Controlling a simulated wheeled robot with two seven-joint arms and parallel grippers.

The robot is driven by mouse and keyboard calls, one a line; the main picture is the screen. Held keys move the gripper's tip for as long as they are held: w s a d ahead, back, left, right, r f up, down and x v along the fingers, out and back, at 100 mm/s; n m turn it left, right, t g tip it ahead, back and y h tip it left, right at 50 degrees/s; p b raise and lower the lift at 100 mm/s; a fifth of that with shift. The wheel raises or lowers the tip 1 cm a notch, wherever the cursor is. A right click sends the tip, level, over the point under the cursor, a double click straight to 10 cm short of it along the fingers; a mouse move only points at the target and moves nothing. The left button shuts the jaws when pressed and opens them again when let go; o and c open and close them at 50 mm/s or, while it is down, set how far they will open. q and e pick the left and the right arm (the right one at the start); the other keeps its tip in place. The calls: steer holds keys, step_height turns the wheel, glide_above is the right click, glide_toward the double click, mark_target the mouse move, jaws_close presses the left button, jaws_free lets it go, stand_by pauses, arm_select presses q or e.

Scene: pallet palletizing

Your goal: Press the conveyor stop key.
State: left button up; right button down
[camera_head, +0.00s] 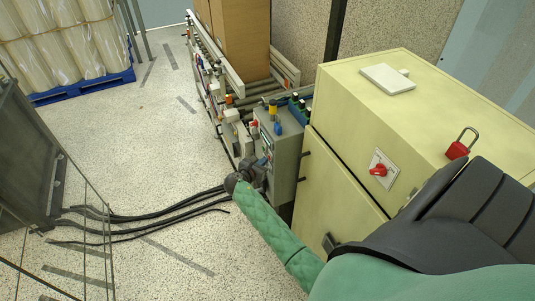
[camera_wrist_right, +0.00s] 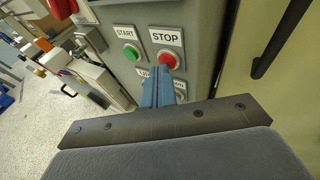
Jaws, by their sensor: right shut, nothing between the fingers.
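The red round stop key (camera_wrist_right: 167,60) sits under a STOP label on the grey control box (camera_head: 287,160), which also fills the wrist view (camera_wrist_right: 205,50). My right gripper (camera_head: 262,166) is at the front face of that box. In the wrist view its blue-grey fingers (camera_wrist_right: 158,84) are shut and empty, with the tips just below the stop key. I cannot tell whether they touch it. The green start key (camera_wrist_right: 131,53) is to the left of the stop key. Labels lower down are partly hidden by the fingers. My left gripper is not in view.
A cream cabinet (camera_head: 335,190) with a red rotary switch (camera_head: 378,170) and a red padlock (camera_head: 458,149) stands right of the control box. The conveyor (camera_head: 228,80) with a cardboard box (camera_head: 240,40) runs behind. Black cables (camera_head: 150,216) lie on the floor.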

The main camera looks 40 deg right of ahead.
steer(key=shift+a, duration=0.1)
steer(key=shift+w+a+p, duration=0.15)
steer(key=shift+a+p, duration=0.15)
steer(key=shift+a, duration=0.3)
steer(key=a, duration=0.2)
steer(key=w+a+p, duration=0.1)
steer(key=a, duration=0.2)
steer(key=shift+w, duration=0.1)
stand_by(0.5)
stand_by(0.7)
